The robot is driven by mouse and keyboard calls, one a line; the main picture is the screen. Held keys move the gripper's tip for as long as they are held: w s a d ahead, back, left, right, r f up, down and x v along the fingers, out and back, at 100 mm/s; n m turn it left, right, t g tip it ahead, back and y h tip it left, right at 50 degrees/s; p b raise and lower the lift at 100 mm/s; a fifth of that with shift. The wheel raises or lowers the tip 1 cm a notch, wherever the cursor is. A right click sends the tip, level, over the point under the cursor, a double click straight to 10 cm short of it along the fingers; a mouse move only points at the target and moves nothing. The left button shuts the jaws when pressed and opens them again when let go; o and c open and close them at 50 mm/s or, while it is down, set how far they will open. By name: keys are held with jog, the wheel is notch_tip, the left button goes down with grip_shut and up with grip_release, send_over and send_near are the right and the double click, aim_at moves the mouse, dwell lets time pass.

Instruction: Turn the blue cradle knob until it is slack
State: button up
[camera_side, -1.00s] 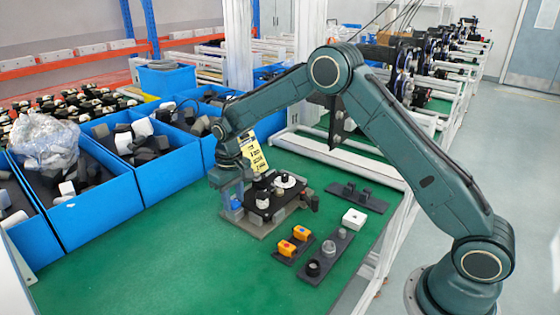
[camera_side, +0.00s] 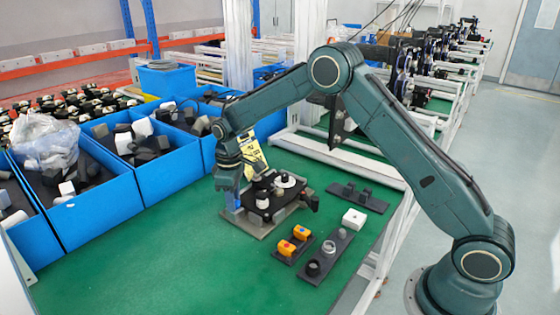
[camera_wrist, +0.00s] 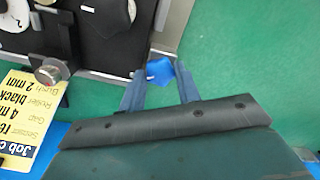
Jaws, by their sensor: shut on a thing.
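The blue cradle knob (camera_wrist: 158,71) shows between my fingertips in the wrist view, at the edge of the fixture's grey base plate. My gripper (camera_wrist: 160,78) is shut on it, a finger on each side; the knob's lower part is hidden. In the side view my gripper (camera_side: 230,192) points down at the left end of the fixture (camera_side: 256,225), and a little blue shows below it. The fixture carries a black plate (camera_wrist: 115,45) with pale round parts. How tight or slack the knob is cannot be told.
A yellow job card (camera_wrist: 30,115) and a metal knob (camera_wrist: 48,70) lie close to my gripper. Blue bins (camera_side: 95,210) stand to the left. Orange-topped parts (camera_side: 285,248) and a white block (camera_side: 354,218) sit to the right. The green table in front is clear.

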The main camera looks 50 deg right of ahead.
jog(key=shift+n, duration=2.6)
jog(key=shift+r+n, duration=0.1)
jog(key=shift+n, duration=0.9)
jog(key=n, duration=0.3)
jog(key=shift+n, duration=2.3)
jog(key=o, duration=0.9)
jog(key=shift+o, duration=0.2)
